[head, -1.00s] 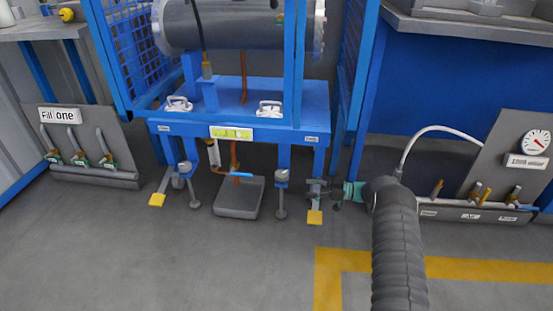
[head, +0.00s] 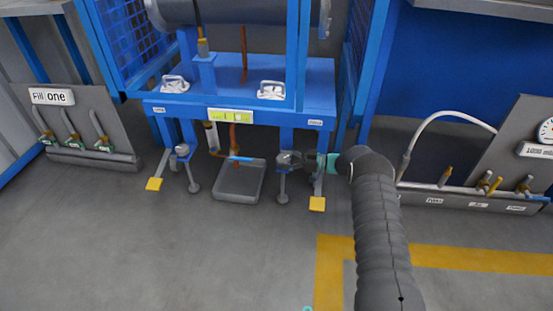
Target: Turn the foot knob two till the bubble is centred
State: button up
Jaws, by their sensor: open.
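The blue stand (head: 310,95) carries a yellow-green level (head: 231,115) on its front edge. The bubble is too small to place. The left front foot has a grey knob (head: 182,150). The right front foot (head: 283,190) shows its stem and pad. Small labels on the stand's front are unreadable, so I cannot tell which foot is two.
Yellow pedals (head: 317,204) stick out low beside both front feet. A grey tray (head: 238,182) lies between the feet. A valve rack stands at left (head: 95,158), another with a white hose at right (head: 470,200). The floor in front is clear.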

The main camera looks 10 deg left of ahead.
aim_at(278, 156)
jog(key=shift+a, duration=1.65)
jog(key=c, duration=1)
